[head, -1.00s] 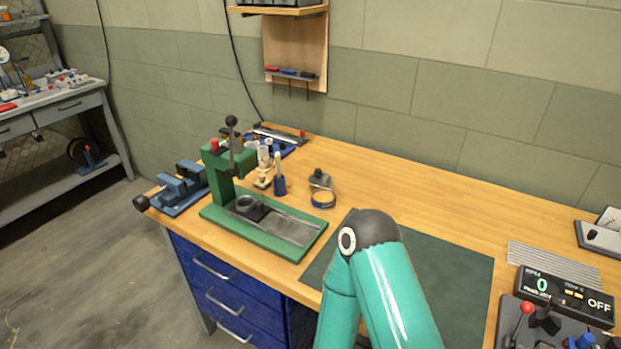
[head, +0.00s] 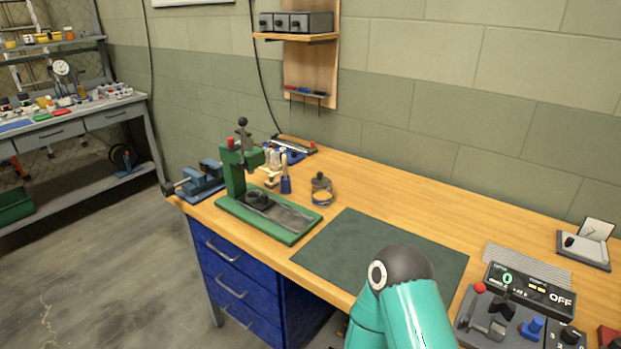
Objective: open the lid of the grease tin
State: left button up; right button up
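What looks like the grease tin (head: 322,197) is a small round container on the wooden bench, just right of the green press. A tan round surface shows at its front. A dark grey round piece with a knob (head: 320,180), likely its lid, shows at its back, seemingly raised. It is too small to tell how the two join. A teal link of one of my arms comes up from the bottom edge, well in front of the tin. Neither of my grippers is in view.
The green press (head: 268,218) and a blue-handled tool (head: 286,186) stand left of the tin. A control panel (head: 500,320) and display (head: 530,290) are at the right. A vise (head: 202,181) sits at the left end.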

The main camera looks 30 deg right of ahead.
aim_at(320, 180)
jog(key=z, duration=0.15)
jog(key=i, duration=0.9)
jog(key=u, duration=0.05)
